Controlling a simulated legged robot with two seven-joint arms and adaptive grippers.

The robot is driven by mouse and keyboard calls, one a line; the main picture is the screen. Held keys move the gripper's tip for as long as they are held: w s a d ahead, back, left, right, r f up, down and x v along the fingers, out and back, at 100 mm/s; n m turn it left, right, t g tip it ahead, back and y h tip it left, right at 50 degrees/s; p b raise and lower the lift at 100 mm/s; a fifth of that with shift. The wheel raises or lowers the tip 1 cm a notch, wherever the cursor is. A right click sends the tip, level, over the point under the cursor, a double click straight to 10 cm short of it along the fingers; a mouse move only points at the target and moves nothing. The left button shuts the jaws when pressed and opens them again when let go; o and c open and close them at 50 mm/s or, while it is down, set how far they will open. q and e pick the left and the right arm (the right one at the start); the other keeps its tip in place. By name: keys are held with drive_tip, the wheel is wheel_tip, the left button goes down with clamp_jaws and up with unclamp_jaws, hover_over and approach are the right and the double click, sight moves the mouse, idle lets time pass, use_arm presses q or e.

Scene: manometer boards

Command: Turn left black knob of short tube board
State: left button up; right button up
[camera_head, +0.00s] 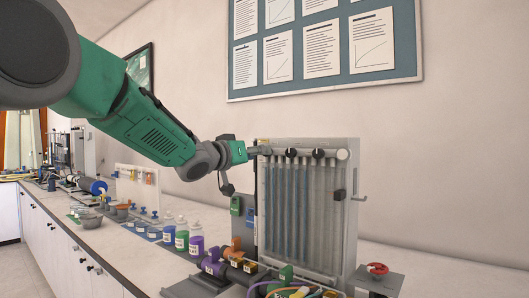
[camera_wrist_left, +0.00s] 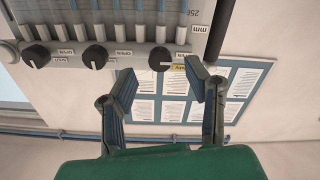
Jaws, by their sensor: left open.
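A grey tube board (camera_head: 348,210) with several upright tubes stands on the bench in the head view. Its top rail carries black knobs; the middle knob (camera_head: 292,153) and right knob (camera_head: 318,153) show clearly. My left gripper (camera_head: 262,151) is at the rail's left end, and it hides most of the left knob there. The left wrist view is upside down. In it, my left gripper (camera_wrist_left: 160,84) is open, and the left black knob (camera_wrist_left: 160,58) lies in line with the gap between its fingers. The fingers seem not to touch the knob. My right gripper is not in view.
Bottles (camera_head: 182,238) and bowls stand along the bench to the left. Coloured hoses (camera_head: 290,289) and dark cylinders lie in front of the board. A red valve wheel (camera_head: 377,268) is at the lower right. A notice board (camera_head: 410,75) hangs on the wall behind.

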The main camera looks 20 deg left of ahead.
use_arm(q)
drive_tip(key=x, duration=0.3)
drive_tip(key=shift+w, duration=0.2)
clamp_jaws()
